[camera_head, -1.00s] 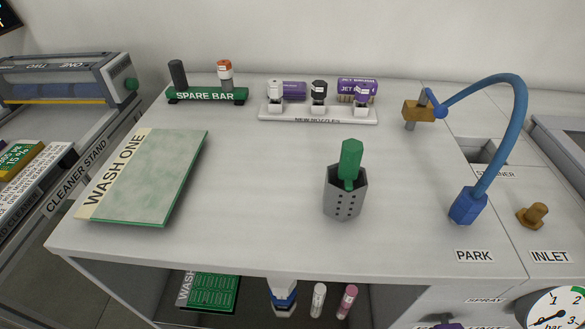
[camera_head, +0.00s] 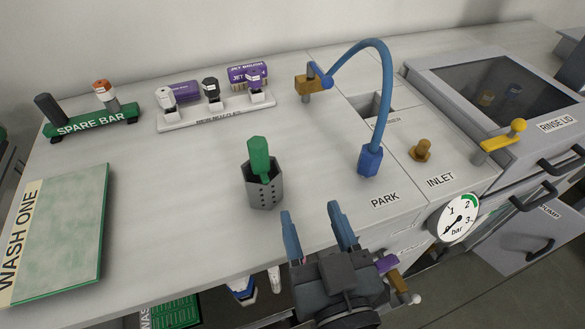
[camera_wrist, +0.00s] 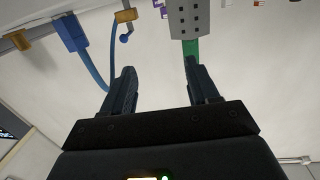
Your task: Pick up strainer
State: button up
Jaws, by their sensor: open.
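The strainer looks to be the grey perforated six-sided cup (camera_head: 264,192) standing upright on the bench, with a green grip (camera_head: 258,155) rising from it. In the wrist view the grey perforated body (camera_wrist: 190,18) shows at the top, with the green part (camera_wrist: 191,48) near the tip of the right finger. My gripper (camera_head: 311,212) is open, with nothing between its fingers. In the head view it is at the bench's front edge, right of and nearer than the strainer, apart from it. The wrist view shows both open fingers (camera_wrist: 159,68).
A blue fitting (camera_head: 370,161) with a curved blue hose stands right of the strainer, near a brass inlet stub (camera_head: 421,150). A nozzle rack (camera_head: 218,112) is behind. A green-edged board (camera_head: 62,235) lies left. A gauge (camera_head: 457,217) is on the front right. Bench around the strainer is clear.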

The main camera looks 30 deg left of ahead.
jog(key=n+g+y, duration=0.1)
jog(key=y, duration=0.1)
send_near(261, 157)
jog(key=x, duration=0.4)
jog(key=shift+w+a+n+p, duration=0.3)
jog(key=shift+w+a+p, duration=0.2)
jog(key=shift+w+a, duration=0.35)
jog(key=p+x, duration=0.1)
jog(key=x, duration=0.3)
jog(key=shift+a+r, duration=0.1)
jog(key=shift+w+a+p, duration=0.3)
jog(key=shift+w+a, duration=0.05)
jog(key=shift+a, duration=0.05)
jog(key=shift+c, duration=0.3)
grip_shut()
